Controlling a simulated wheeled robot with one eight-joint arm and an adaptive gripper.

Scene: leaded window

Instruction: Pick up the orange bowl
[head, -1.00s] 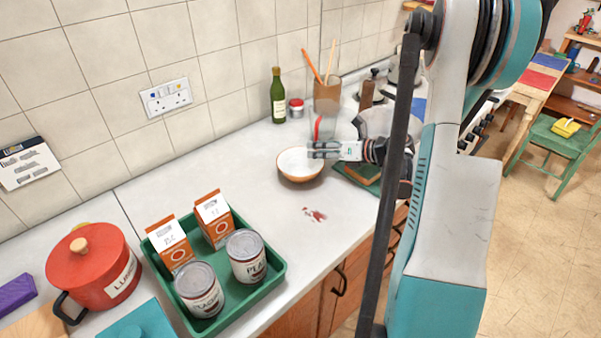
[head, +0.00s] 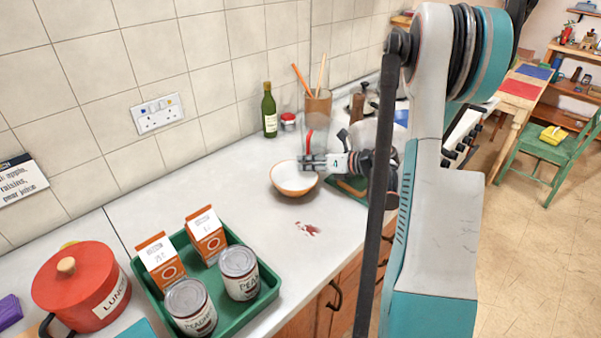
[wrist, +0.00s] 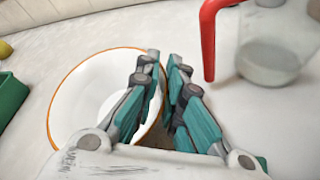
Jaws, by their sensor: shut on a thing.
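The orange bowl (head: 290,190) has a white inside and an orange rim, and it stands on the white counter in the head view. In the wrist view the bowl (wrist: 88,95) lies left of the fingers, with its right side partly hidden by them. My gripper (head: 306,163) is at the bowl's back right rim. In the wrist view my gripper (wrist: 164,62) is shut on the bowl's rim, with one finger over the inside and the other outside. I cannot tell any gap between bowl and counter.
A clear jug with a red handle (wrist: 208,40) stands close right of the fingers. A green bottle (head: 270,112) and a red-lidded jar (head: 288,121) stand behind the bowl. A green tray (head: 240,313) with cartons and cans is at front left. A red stain (head: 307,230) marks otherwise clear counter.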

